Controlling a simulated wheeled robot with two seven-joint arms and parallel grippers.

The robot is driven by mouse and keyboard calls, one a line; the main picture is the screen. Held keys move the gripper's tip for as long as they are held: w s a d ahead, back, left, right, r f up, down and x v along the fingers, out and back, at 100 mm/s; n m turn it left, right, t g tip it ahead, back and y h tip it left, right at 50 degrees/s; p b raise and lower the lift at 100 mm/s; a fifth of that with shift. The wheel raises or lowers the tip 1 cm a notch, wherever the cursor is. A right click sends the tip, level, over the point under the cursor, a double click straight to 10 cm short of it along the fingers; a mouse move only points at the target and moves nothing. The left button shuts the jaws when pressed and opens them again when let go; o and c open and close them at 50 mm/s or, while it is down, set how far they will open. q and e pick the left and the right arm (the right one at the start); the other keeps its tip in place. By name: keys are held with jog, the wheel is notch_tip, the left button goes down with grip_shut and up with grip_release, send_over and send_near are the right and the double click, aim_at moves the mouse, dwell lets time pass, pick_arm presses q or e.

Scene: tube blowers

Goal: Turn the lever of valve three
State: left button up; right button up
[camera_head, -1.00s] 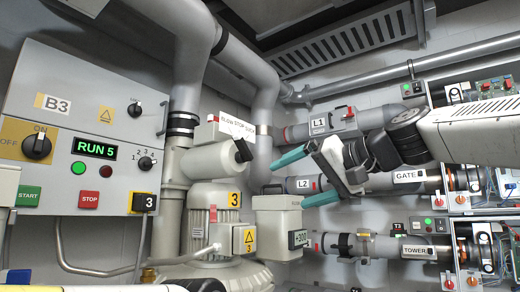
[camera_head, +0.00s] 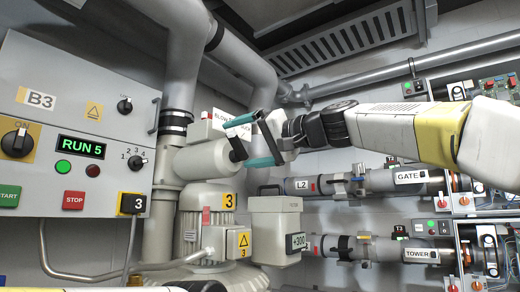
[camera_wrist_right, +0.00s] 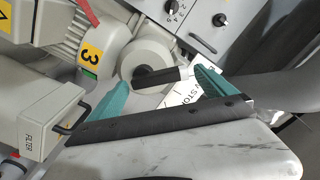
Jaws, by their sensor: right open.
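The black lever (camera_head: 236,150) is on the front of a light grey round valve housing (camera_head: 203,160) above the blower marked 3. It lies just at the tips of my right gripper (camera_head: 246,140), partly covered by the fingers. In the right wrist view the lever (camera_wrist_right: 160,76) lies between the two teal fingers of my right gripper (camera_wrist_right: 163,82), which are spread apart on either side of it. I cannot tell whether either finger touches it. My left gripper is not in view.
The control panel B3 (camera_head: 60,125) is at the left, with a lit RUN 5 display. A grey filter box (camera_head: 275,222) stands below my right gripper. Pipes marked GATE (camera_head: 408,177) and TOWER (camera_head: 418,253) run at the right.

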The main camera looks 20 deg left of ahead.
jog(key=c, duration=1.3)
jog(key=shift+r+m, duration=0.1)
jog(key=shift+m, duration=0.2)
jog(key=shift+w+d+r+m, duration=0.15)
jog(key=shift+w+m, duration=0.15)
jog(key=shift+m, duration=1.05)
jog(key=shift+w+d+r+m, duration=0.1)
jog(key=shift+w+m, duration=0.15)
jog(key=shift+m, duration=1.15)
jog(key=shift+w+d+r+m, duration=0.15)
jog(key=shift+w+m, duration=0.15)
jog(key=shift+m, duration=1.05)
jog(key=shift+f, duration=0.1)
